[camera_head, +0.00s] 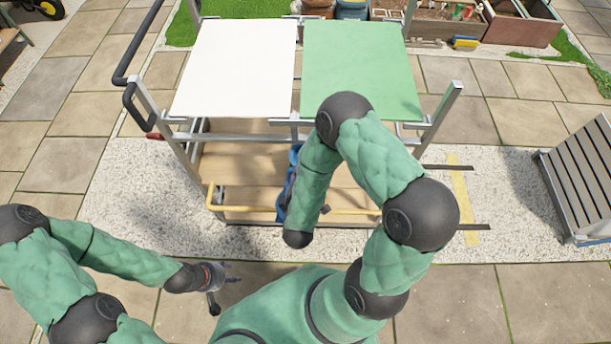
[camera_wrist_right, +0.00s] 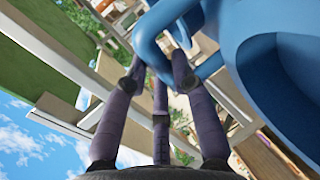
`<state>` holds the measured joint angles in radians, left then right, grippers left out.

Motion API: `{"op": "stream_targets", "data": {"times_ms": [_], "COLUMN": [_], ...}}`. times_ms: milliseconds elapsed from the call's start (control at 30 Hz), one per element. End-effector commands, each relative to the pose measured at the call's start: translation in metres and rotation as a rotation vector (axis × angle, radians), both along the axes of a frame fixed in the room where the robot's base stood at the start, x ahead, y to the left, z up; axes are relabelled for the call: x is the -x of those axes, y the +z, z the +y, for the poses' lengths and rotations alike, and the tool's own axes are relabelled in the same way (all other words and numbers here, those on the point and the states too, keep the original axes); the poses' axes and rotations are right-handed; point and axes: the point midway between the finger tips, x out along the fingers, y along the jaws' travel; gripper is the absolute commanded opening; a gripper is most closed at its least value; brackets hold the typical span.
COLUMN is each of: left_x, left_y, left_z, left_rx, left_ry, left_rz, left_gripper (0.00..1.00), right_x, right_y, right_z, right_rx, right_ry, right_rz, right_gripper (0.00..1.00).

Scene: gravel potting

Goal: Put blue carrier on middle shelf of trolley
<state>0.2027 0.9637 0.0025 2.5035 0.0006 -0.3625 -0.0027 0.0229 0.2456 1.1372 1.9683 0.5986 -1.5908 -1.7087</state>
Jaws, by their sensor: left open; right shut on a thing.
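The trolley has a white panel (camera_head: 238,68) and a green panel (camera_head: 360,70) on top, with wooden shelves (camera_head: 240,160) below. The blue carrier (camera_head: 286,190) shows as a thin strip at the trolley's front, mostly hidden by my right arm. In the right wrist view the carrier (camera_wrist_right: 265,50) fills the upper right. My right gripper (camera_wrist_right: 158,78) is shut on its handle (camera_wrist_right: 150,45); the head view hides this gripper. I cannot tell whether the carrier touches a shelf. My left gripper (camera_head: 228,284) is open and empty, in front of the trolley at lower left.
A yellow bar (camera_head: 240,207) runs along the low front of the trolley. Metal posts (camera_head: 440,115) and a dark handle (camera_head: 138,60) stand at its sides. A slatted item (camera_head: 585,180) stands at the right. Pale gravel (camera_head: 140,195) lies clear left of the trolley.

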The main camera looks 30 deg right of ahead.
Motion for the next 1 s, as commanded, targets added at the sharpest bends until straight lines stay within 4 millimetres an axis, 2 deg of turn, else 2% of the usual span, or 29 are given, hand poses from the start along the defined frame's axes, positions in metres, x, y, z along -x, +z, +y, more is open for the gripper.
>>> {"op": "stream_targets", "data": {"times_ms": [33,100,233,567,833,1000], "left_x": [0.000,0.000,0.000,0.000,0.000,0.000], "left_y": [-0.008,-0.016,-0.027,-0.035,-0.057,-0.057], "left_z": [0.000,0.000,0.000,0.000,0.000,0.000], "left_rx": [0.000,0.000,0.000,0.000,0.000,0.000], "left_ry": [0.000,0.000,0.000,0.000,0.000,0.000], "left_rz": [0.000,0.000,0.000,0.000,0.000,0.000], "left_gripper": [0.49,0.49,0.49,0.49,0.49,0.49], "right_x": [-0.007,-0.014,-0.026,-0.039,-0.042,-0.042], "right_y": [-0.008,-0.023,-0.042,-0.058,-0.092,-0.093], "right_z": [-0.010,-0.015,-0.026,-0.036,-0.039,-0.039], "right_rx": [0.001,0.001,0.001,0.001,0.001,0.001], "right_ry": [-0.008,-0.005,-0.004,0.000,0.001,0.001], "right_rz": [-0.002,0.000,0.000,-0.002,-0.002,-0.003], "right_gripper": [0.00,0.00,0.00,0.00,0.00,0.00]}}
